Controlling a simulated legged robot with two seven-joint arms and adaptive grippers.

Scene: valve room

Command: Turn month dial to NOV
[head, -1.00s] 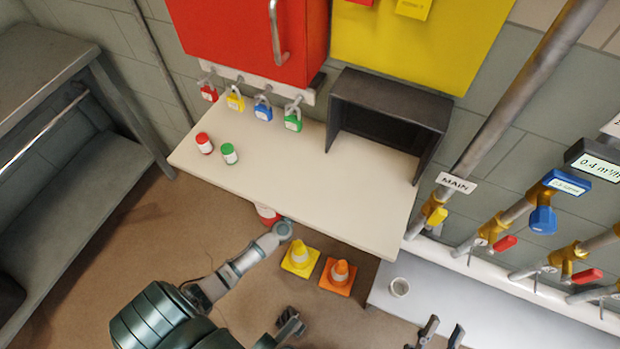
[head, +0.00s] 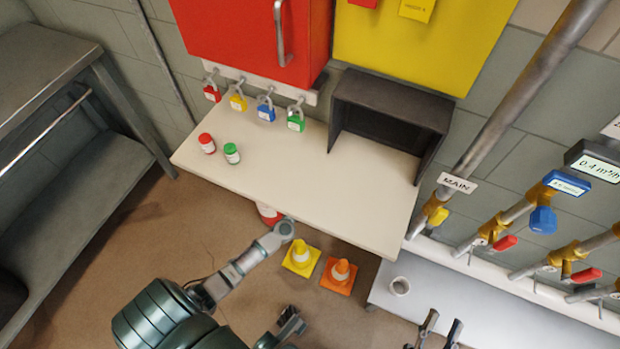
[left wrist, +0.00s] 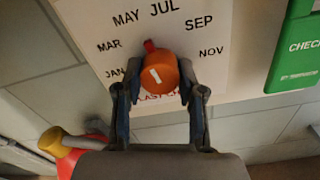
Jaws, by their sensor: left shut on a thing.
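The month dial (left wrist: 160,74) is an orange knob with a white mark and a red pointer, on a white plate (left wrist: 217,85) in the left wrist view. The pointer is directed up and slightly left, between the MAY and JUL labels. NOV is printed to the right of the knob. My left gripper (left wrist: 164,92) is shut on the knob, a finger at each side. The dial is out of the head view. My right gripper (head: 436,328) is at the bottom of the head view, its two dark fingers apart and nothing seen between them.
In the left wrist view, a green box (left wrist: 296,55) is on the wall at right and a red and yellow object (left wrist: 72,143) is at lower left.

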